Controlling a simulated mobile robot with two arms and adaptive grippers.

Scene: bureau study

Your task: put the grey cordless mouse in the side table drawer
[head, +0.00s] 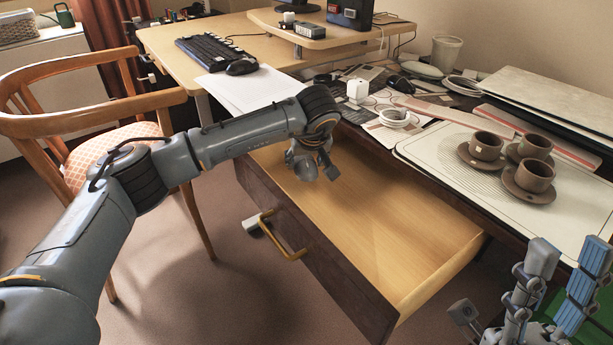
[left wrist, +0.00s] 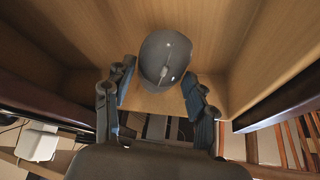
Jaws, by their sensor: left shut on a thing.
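The side table drawer (head: 400,225) is pulled far out, and its wooden floor looks bare in the head view. My left gripper (head: 318,166) points down over the drawer's far left part. In the left wrist view, the grey mouse (left wrist: 165,60) is at the fingertips of my left gripper (left wrist: 155,92), which is shut on it. The drawer's floor and walls surround it there; whether it touches the floor I cannot tell. In the head view the arm and fingers mostly hide the mouse. My right gripper (head: 565,262) is open and empty at the lower right.
The side table top holds brown cups (head: 534,175) on saucers, a white coiled cable (head: 394,117) and a dark mouse (head: 401,84). A wooden chair (head: 110,130) stands left of the drawer. The desk behind carries a keyboard (head: 213,50) and a black mouse (head: 242,67).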

